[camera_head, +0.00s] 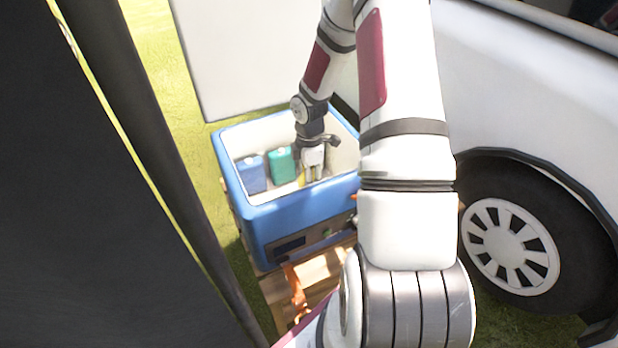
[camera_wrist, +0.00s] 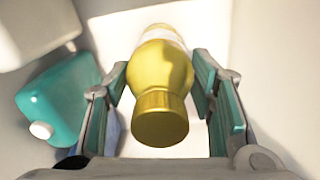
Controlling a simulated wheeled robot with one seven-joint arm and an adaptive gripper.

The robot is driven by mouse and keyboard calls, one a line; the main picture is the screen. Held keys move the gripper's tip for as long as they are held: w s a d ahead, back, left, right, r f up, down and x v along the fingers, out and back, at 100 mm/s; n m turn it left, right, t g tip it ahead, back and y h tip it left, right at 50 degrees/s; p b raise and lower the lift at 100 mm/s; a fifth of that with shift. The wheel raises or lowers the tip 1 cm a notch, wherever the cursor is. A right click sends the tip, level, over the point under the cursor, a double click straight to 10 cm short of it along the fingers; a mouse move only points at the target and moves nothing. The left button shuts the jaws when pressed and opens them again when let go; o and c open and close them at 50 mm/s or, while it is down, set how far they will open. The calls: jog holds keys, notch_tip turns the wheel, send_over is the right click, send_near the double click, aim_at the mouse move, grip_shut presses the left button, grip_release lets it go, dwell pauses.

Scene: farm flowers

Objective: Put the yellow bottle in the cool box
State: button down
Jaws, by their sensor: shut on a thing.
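The yellow bottle (camera_wrist: 164,75) with a gold cap is between the fingers of my gripper (camera_wrist: 163,85) in the wrist view. My gripper is shut on it near its shoulder. In the head view my gripper (camera_head: 312,165) reaches down inside the open blue cool box (camera_head: 290,215), with a small yellow part of the bottle (camera_head: 301,179) showing beside the fingers. Most of the bottle is hidden there. I cannot tell whether it touches the box floor.
In the cool box stand a blue container (camera_head: 251,174) and a green container (camera_head: 281,166), left of my gripper. The box's white lid (camera_head: 245,60) stands open behind. The box rests on a wooden surface (camera_head: 280,290). A white vehicle (camera_head: 520,90) is close on the right.

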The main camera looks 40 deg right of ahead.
jog(key=shift+f, duration=0.15)
jog(key=c, duration=0.7)
grip_release()
notch_tip(320, 180, up, 12)
jog(key=p, duration=0.4)
jog(key=s+a+r+m+h, duration=0.1)
jog(key=s+a+r+m, duration=0.2)
jog(key=s+a+r, duration=0.5)
jog(key=s+a+r+m+h, duration=0.1)
jog(key=a+r+m, duration=0.2)
jog(key=r, duration=0.9)
jog(key=s+a+r+m, duration=0.2)
jog(key=s+a, duration=0.2)
jog(key=s, duration=0.2)
jog(key=s+a+r+m+y, duration=0.1)
jog(key=s+a+r+m, duration=0.1)
jog(key=s+a, duration=0.2)
jog(key=s+a+r+m, duration=0.2)
jog(key=s+a+m, duration=0.1)
jog(key=s, duration=0.7)
jog(key=shift+a+r+t+y, duration=0.15)
jog(key=shift+a+t+y, duration=0.25)
jog(key=shift+a, duration=0.05)
